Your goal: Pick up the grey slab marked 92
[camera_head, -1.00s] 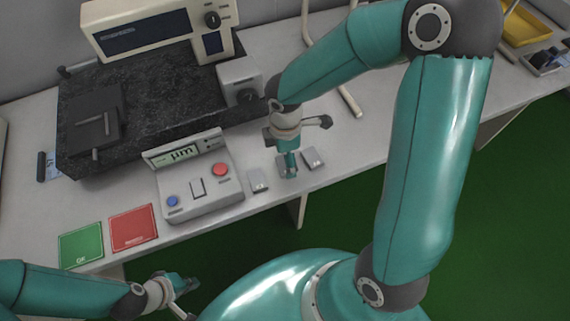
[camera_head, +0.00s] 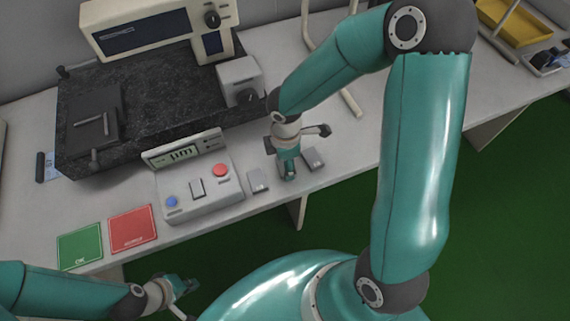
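Small grey slabs lie near the front edge of the bench: a left slab (camera_head: 258,181) and a right slab (camera_head: 313,159). Their markings are too small to read, so I cannot tell which is 92. My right gripper (camera_head: 289,174) points down between them, over the spot of a middle slab, which its fingers now largely hide. I cannot tell whether they are closed on it. My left gripper (camera_head: 186,284) is low in front of the bench, away from the slabs; its fingers look apart and empty.
A control box (camera_head: 198,187) with red and blue buttons stands left of the slabs. Green (camera_head: 80,247) and red (camera_head: 132,229) mats lie further left. A dark stone plate (camera_head: 150,112) and a grey knobbed box (camera_head: 239,80) are behind. Bench right of the slabs is clear.

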